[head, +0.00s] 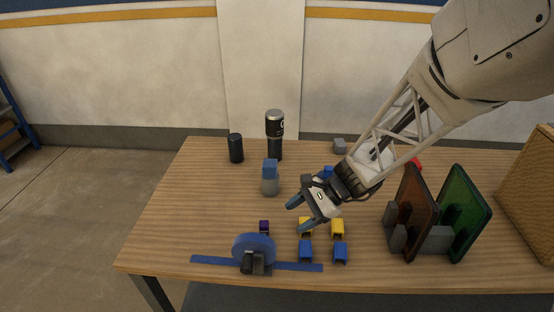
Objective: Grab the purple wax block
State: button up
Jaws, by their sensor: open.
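The purple wax block (264,226) is a small dark purple block on the wooden table, just behind the blue disc. My gripper (297,215) is open and empty, with blue fingertips. It hangs above the table, to the right of the purple block and apart from it. Nothing is between its fingers that I can see.
A blue disc on a stand with a blue strip (254,248) is in front of the block. Yellow blocks (337,227) and blue blocks (306,251) lie to the right. A grey-blue bottle (270,178) stands behind. Brown (412,212) and green panels (464,213) stand right. The table's left side is clear.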

aim_at(264, 223)
jog(key=w+a+f+m+y, duration=0.1)
jog(key=w+f+m, duration=0.1)
jog(key=f, duration=0.1)
jog(key=w+a+f+m+y, duration=0.1)
jog(key=w+a+f+m, duration=0.1)
jog(key=f, duration=0.1)
jog(key=w+a+f+m+t+y, duration=0.1)
jog(key=w+f+m, duration=0.1)
jog(key=f, duration=0.1)
jog(key=shift+w+a+f+y, duration=0.3)
jog(key=shift+w+a+y, duration=0.05)
jog(key=shift+y, duration=0.05)
jog(key=shift+a, duration=0.1)
jog(key=shift+x, duration=1.2)
jog(key=shift+a, duration=0.1)
jog(key=shift+f+x, duration=0.1)
jog(key=shift+x, duration=1.15)
jog(key=shift+f+x, duration=0.15)
jog(key=shift+x, duration=1.15)
jog(key=shift+r, duration=0.1)
jog(key=c, duration=1)
jog(key=shift+r, duration=0.1)
